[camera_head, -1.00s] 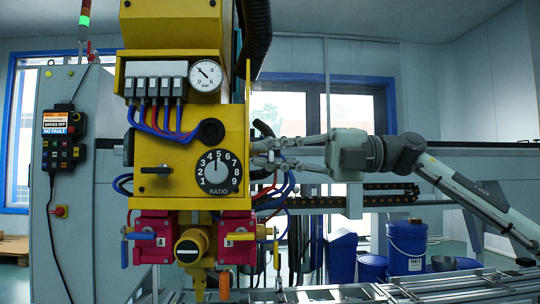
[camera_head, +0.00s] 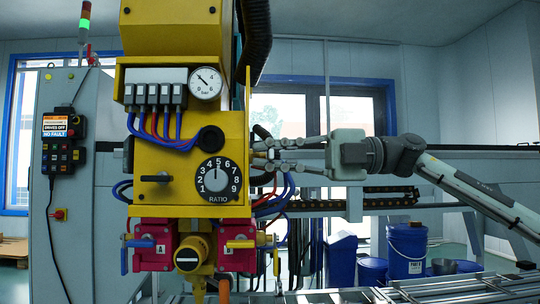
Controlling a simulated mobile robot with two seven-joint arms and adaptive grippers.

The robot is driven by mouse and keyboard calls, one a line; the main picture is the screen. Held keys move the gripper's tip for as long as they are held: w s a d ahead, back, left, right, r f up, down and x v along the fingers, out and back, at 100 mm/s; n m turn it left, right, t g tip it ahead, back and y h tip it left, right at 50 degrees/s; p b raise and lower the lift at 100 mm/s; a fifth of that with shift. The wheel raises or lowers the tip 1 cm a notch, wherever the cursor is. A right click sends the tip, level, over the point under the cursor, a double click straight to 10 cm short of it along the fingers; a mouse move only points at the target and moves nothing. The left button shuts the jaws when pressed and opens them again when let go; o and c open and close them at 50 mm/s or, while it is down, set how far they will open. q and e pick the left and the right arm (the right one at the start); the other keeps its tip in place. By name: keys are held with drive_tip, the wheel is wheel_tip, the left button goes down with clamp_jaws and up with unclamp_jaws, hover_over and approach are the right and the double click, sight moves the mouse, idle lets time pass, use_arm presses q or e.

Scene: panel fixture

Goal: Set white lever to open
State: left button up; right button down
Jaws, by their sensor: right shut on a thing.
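A pale, whitish lever (camera_head: 276,262) hangs straight down at the right side of the right red valve block (camera_head: 237,257). My right gripper (camera_head: 262,155) reaches in from the right, well above this lever, at the right edge of the yellow panel (camera_head: 188,128). Its fingers are closed on a small part beside the panel, partly hidden by the fingers and hoses, so I cannot tell what it is. My left gripper is not in view.
A blue lever (camera_head: 140,243) and a yellow lever (camera_head: 243,244) sit on the valve fronts. A black lever (camera_head: 155,178) and a ratio dial (camera_head: 218,180) are on the panel. Hoses (camera_head: 288,188) hang just below my right gripper. Blue buckets (camera_head: 407,250) stand behind at right.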

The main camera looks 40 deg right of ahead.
drive_tip(key=c, duration=1.5)
unclamp_jaws()
drive_tip(key=shift+c, duration=0.2)
